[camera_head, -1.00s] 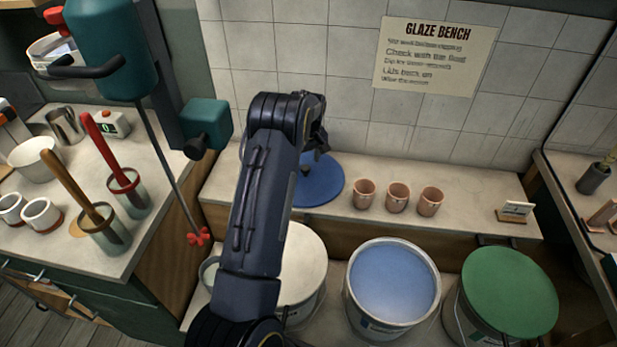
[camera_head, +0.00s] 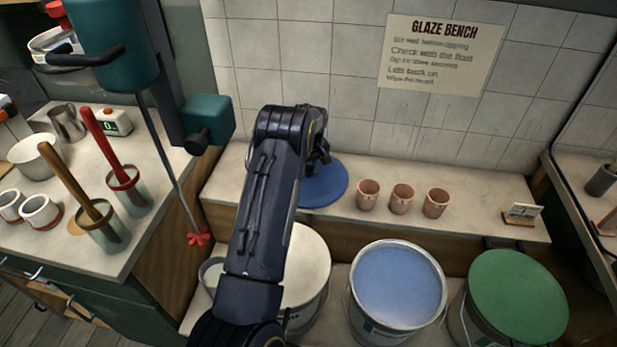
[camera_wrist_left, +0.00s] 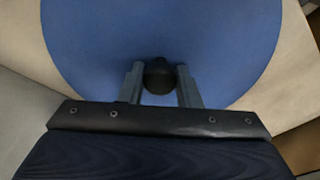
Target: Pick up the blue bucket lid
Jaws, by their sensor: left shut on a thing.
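The blue bucket lid (camera_head: 327,184) lies on the pale shelf behind the buckets, partly hidden by my left arm in the head view. In the left wrist view the lid (camera_wrist_left: 160,35) fills most of the picture, with a dark round knob (camera_wrist_left: 159,76) on it. My left gripper (camera_wrist_left: 160,74) has its two fingers on either side of the knob and is shut on it. In the head view my left gripper (camera_head: 320,158) is over the lid, its fingertips hard to make out. The open bucket with blue glaze (camera_head: 398,284) stands in front. My right gripper is not in view.
Three small terracotta cups (camera_head: 402,198) stand on the shelf right of the lid. A bucket with a green lid (camera_head: 518,295) is at right, a bucket with a cream top (camera_head: 307,265) at left. A tiled wall (camera_head: 345,125) rises close behind the shelf.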

